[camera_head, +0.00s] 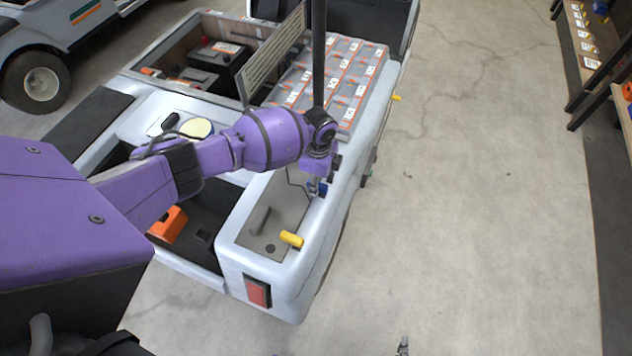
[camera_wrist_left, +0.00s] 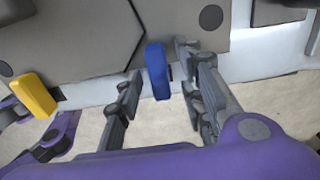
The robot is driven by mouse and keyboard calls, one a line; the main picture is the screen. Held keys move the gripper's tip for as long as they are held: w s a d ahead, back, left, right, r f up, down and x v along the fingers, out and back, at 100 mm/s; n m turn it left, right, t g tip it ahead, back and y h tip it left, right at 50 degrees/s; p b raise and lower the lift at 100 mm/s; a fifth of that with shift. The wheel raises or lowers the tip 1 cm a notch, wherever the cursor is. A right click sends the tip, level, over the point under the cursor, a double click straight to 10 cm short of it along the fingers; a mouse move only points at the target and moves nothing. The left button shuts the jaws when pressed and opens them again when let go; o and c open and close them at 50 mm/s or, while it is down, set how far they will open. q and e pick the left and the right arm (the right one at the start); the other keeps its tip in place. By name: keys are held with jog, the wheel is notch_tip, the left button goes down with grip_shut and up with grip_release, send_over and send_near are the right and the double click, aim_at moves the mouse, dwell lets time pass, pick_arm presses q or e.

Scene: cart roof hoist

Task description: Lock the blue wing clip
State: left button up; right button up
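The blue wing clip (camera_wrist_left: 157,70) sits at the edge of the grey panel in the left wrist view, its long side pointing toward my gripper. In the head view a bit of its blue (camera_head: 320,187) shows under my left wrist. My left gripper (camera_wrist_left: 158,88) is open, with one finger on each side of the clip. In the head view this gripper (camera_head: 314,184) is mostly hidden by my wrist. A small grey piece at the bottom edge may be my right gripper (camera_head: 403,346).
A yellow clip (camera_head: 291,239) is on the same cart end; it also shows in the left wrist view (camera_wrist_left: 35,95). A dark upright post (camera_head: 319,55) stands close behind my left wrist. A battery bay (camera_head: 215,55) lies behind. The floor right of the cart is clear.

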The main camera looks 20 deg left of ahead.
pick_arm(q)
jog(key=shift+d, duration=0.1)
jog(key=shift+r, duration=0.1)
notch_tip(320, 180, up, 12)
dwell(0.4)
dwell(0.4)
